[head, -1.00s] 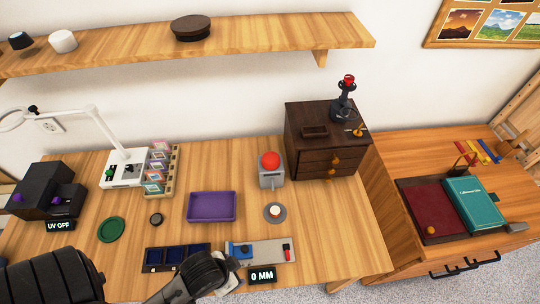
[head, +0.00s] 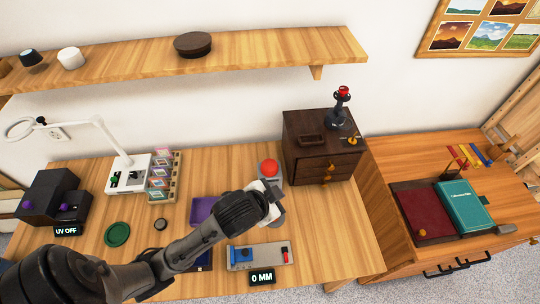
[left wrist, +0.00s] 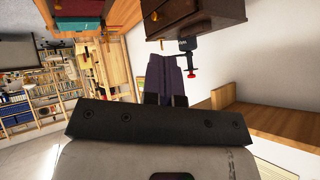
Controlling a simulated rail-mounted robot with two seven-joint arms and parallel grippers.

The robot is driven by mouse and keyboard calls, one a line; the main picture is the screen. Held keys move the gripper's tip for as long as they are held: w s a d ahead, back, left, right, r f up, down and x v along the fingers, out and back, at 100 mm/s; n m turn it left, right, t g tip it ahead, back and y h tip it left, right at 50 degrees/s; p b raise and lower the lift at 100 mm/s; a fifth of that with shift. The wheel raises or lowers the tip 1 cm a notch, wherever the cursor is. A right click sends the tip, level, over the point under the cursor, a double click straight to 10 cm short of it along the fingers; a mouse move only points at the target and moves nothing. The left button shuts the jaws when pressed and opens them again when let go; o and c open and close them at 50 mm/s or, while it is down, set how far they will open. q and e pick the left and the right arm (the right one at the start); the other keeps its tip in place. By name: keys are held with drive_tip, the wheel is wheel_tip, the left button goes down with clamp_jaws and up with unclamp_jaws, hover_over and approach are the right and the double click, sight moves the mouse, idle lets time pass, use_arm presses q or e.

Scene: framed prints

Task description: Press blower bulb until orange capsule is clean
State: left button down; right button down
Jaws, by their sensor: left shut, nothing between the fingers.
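The blower bulb (head: 268,167) is a red dome on a grey stand, just left of the dark drawer cabinet. My left gripper (head: 271,188) is shut and empty, close in front of the bulb's stand in the head view; whether it touches cannot be told. Its shut fingers show in the left wrist view (left wrist: 166,78). The gripper covers the lower stand and most of the small round dish that carried a pale, orange-tinted piece. I cannot make out an orange capsule now. My right gripper is out of view.
A purple tray (head: 203,209) is partly behind my arm. A gauge reading 0 MM (head: 262,277) lies in front. A wooden shelf (head: 130,63) runs above.

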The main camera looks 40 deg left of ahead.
use_arm(q)
drive_tip(key=w+a+r+m+y+p, duration=0.1)
drive_tip(key=w+a+r+p, duration=0.15)
drive_tip(key=w+r, duration=0.55)
drive_tip(key=w+a+r+m+y+p, duration=0.1)
drive_tip(key=w+a+r+p, duration=0.15)
drive_tip(key=w+r, duration=0.45)
drive_tip(key=w+a+n+g, duration=0.1)
drive_tip(key=w+a+g, duration=0.15)
drive_tip(key=a, duration=0.35)
drive_tip(key=s+a+f+n+g+h, duration=0.1)
drive_tip(key=s+a+f+n+g, duration=0.1)
drive_tip(key=f+n, duration=0.5)
drive_tip(key=s+a+f+n+g+h, duration=0.1)
drive_tip(key=a+f+n+g, duration=0.1)
drive_tip(key=f+n+g, duration=0.3)
drive_tip(key=shift+s+a+f+n+h+p, duration=0.35)
drive_tip(key=shift+f+n, duration=0.8)
drive_tip(key=shift+n, duration=0.45)
